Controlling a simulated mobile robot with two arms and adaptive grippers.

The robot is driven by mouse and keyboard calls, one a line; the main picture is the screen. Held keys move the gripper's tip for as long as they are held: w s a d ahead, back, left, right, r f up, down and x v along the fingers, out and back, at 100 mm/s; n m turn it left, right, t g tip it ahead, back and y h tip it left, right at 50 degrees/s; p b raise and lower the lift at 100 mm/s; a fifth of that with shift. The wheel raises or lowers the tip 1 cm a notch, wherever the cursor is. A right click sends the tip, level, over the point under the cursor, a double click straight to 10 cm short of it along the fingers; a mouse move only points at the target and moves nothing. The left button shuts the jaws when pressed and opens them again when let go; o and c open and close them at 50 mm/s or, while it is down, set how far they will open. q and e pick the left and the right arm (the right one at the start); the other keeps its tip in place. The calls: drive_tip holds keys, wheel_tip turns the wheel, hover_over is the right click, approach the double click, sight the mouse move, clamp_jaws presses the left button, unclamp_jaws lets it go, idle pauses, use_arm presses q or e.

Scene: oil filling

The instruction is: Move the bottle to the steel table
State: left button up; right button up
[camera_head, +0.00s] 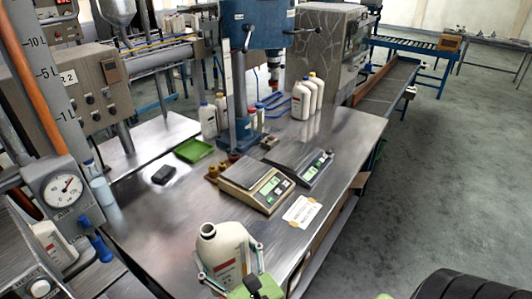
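A white bottle (222,253) with an open dark neck and a red-marked label stands nearly upright at the bottom centre. My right gripper (232,262), with a green body and thin fingers, comes from below right. Its fingers lie on both sides of the bottle and appear closed on it. The bottle shows against the near end of the steel table (342,137). Its base is hidden, so I cannot tell whether it touches the table. My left gripper is not in view.
Two scales (257,184) and a paper sheet (302,212) lie beyond the bottle. Several white bottles (300,101) stand at the far end. A blue drill press (257,35), a green tray (194,151) and a dial scale (64,190) are further left. Bare table lies left of the scales.

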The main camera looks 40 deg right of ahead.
drive_tip(key=w+d+f+b, duration=0.7)
drive_tip(key=w+d+f, duration=0.1)
drive_tip(key=w+f, duration=0.3)
drive_tip(key=shift+w+d+f, duration=0.15)
drive_tip(key=shift+d+f, duration=0.1)
drive_tip(key=shift+f, duration=0.5)
drive_tip(key=shift+f, duration=0.1)
drive_tip(key=o, duration=1.7)
drive_tip(key=shift+f+b, duration=0.2)
drive_tip(key=shift+b, duration=0.15)
drive_tip(key=shift+c, duration=0.2)
drive_tip(key=o, duration=0.4)
